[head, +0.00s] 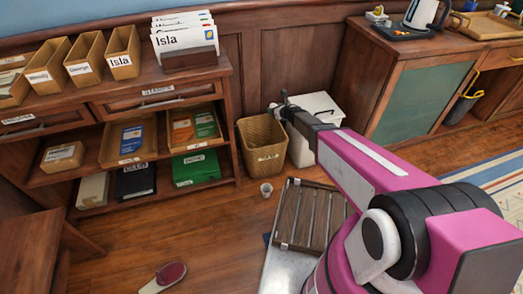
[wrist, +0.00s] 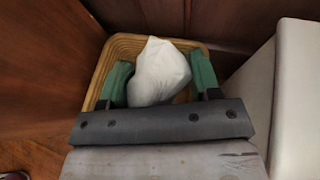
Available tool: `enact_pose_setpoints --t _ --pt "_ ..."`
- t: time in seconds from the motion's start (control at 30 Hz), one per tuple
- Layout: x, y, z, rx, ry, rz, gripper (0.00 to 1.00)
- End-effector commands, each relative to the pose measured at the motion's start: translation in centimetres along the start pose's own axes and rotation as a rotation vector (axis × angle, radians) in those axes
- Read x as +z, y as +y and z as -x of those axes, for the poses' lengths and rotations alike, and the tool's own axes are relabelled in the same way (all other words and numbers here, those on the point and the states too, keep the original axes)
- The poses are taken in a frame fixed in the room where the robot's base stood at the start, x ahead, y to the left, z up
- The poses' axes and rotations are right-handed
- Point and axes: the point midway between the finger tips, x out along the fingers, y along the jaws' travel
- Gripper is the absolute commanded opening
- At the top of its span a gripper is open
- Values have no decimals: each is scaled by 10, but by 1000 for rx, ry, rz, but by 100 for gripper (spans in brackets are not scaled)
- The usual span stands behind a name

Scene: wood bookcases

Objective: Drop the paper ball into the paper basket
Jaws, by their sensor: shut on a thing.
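The white paper ball (wrist: 158,68) sits between the green fingertips of my gripper (wrist: 160,80) in the wrist view. The gripper is shut on it. The woven paper basket (wrist: 124,46) shows behind and around the ball, so the ball appears over the basket's opening. How high it is above the rim is hard to tell. In the head view the basket (head: 262,150) stands on the floor beside the bookcase. There my gripper (head: 284,101) is up and to the right of the basket's rim, and the ball cannot be made out.
A white lidded bin (head: 302,148) stands right of the basket, close against it. The wooden bookcase (head: 229,110) is on the left. Open floor lies in front.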

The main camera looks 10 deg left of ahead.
Motion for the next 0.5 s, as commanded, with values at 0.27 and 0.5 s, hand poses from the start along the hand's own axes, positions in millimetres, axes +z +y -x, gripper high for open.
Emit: enact_pose_setpoints --t 0.27,0.5 --pt "-44 40 -50 -10 0 -6 35" --pt "-58 44 -58 -12 0 -4 35"
